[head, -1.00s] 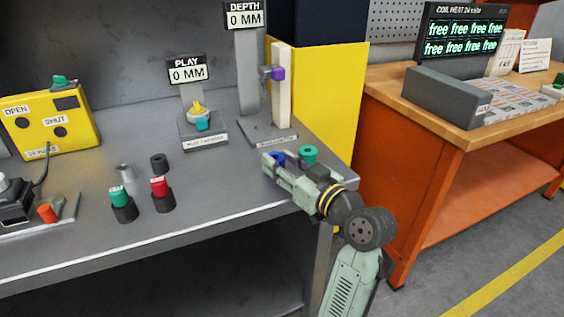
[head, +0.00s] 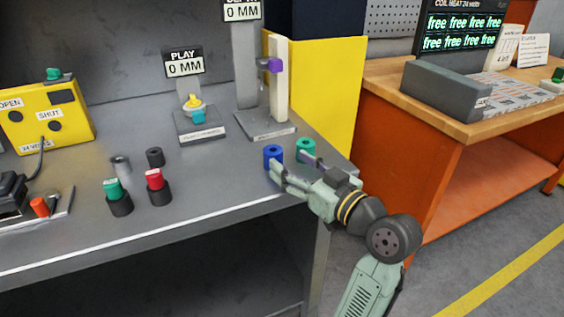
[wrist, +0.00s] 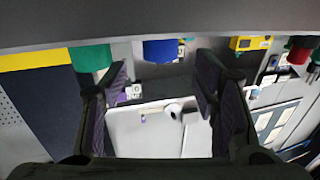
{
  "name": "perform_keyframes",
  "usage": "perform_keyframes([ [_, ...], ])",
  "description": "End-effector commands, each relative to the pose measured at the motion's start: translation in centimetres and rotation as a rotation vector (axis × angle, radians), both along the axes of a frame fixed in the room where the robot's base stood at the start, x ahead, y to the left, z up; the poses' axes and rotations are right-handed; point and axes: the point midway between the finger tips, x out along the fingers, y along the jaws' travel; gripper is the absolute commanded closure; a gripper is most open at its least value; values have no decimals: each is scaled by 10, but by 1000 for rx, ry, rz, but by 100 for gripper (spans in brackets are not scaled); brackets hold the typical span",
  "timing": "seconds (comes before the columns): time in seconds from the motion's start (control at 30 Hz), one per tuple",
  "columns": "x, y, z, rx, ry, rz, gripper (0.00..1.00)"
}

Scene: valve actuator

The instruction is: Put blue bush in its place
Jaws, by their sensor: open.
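The blue bush (head: 272,155) stands upright on the grey bench near its right front corner, its dark bore facing up. My gripper (head: 290,164) is open and empty, with one finger close to the front of the blue bush and the other toward the green bush. In the wrist view, which is upside down, the blue bush (wrist: 160,50) shows between the two spread fingers (wrist: 164,80), beyond their tips. I cannot tell whether a finger touches it. Which spot is the blue bush's place does not show clearly.
A green bush (head: 306,148) stands close to the right of the blue one. Behind are the PLAY gauge (head: 196,117) and depth gauge (head: 264,128).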

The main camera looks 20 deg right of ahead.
Motion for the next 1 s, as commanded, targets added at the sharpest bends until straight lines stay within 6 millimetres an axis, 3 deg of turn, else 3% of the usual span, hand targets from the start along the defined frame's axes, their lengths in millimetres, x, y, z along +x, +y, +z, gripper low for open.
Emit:
perform_keyframes([
  [0.1, -24, -9, -3, -2, -2, -3, 45],
  [0.3, -51, -16, -2, -1, 0, -1, 45],
  [0.53, -59, -18, -1, 0, 1, 2, 45],
  [0.73, -51, -11, 2, 1, -7, 11, 45],
  [0.87, -12, 29, 21, 9, -56, 56, 45],
  [1.0, 41, 116, 61, 37, -169, 135, 45],
])
